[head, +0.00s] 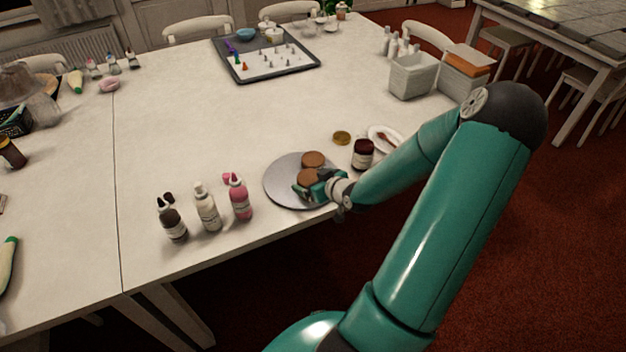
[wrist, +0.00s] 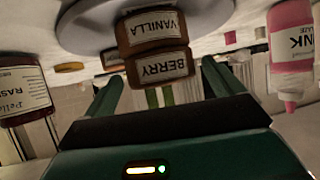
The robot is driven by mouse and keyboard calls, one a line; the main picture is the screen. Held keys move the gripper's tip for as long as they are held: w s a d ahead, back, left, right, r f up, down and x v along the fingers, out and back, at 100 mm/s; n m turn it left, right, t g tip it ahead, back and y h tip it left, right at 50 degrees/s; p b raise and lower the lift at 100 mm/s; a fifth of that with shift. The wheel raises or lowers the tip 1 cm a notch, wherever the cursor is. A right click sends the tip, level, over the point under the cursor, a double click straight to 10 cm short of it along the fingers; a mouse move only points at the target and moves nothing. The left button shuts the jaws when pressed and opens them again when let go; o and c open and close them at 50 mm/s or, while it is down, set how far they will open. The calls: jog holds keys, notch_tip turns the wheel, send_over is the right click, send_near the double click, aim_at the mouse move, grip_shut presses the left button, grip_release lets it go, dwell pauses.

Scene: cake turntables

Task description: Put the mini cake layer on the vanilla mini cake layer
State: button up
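Two brown round mini cake layers sit close together over the grey turntable (head: 275,185). In the head view one brown top (head: 313,159) is farther back; the other (head: 308,178) is nearer, partly hidden by my gripper (head: 311,185). The wrist view is upside down. There the vanilla layer (wrist: 153,28) is next to the turntable (wrist: 85,28), and the berry layer (wrist: 160,67) is directly above it in real terms; I cannot tell if they touch. My gripper (wrist: 162,70) has a finger on each side of the berry layer, with narrow gaps showing.
Dark, cream and pink bottles (head: 240,196) stand left of the turntable. A dark raspberry jar (head: 362,154), a yellow lid (head: 342,138) and a white plate (head: 378,132) are to its right. The table's middle is clear behind it, up to a tray (head: 265,72).

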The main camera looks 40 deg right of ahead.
jog(key=shift+r, duration=0.15)
jog(key=shift+s+r, duration=0.15)
jog(key=shift+s, duration=0.1)
jog(key=d+v, duration=0.1)
jog(key=v, duration=1)
jog(key=w+a+r+g+h, duration=0.35)
jog(key=a+r+g, duration=0.25)
jog(key=a+r, duration=0.75)
jog(key=s+a+r+y, duration=0.2)
jog(key=s+a+r, duration=0.2)
jog(key=a, duration=0.5)
jog(key=s+a+r+n+y, duration=0.1)
jog(key=s+a+r, duration=0.3)
jog(key=a, duration=0.4)
jog(key=shift+s+a+r+g+y, duration=0.3)
jog(key=shift+s+a+y, duration=0.05)
jog(key=shift+s+y, duration=0.35)
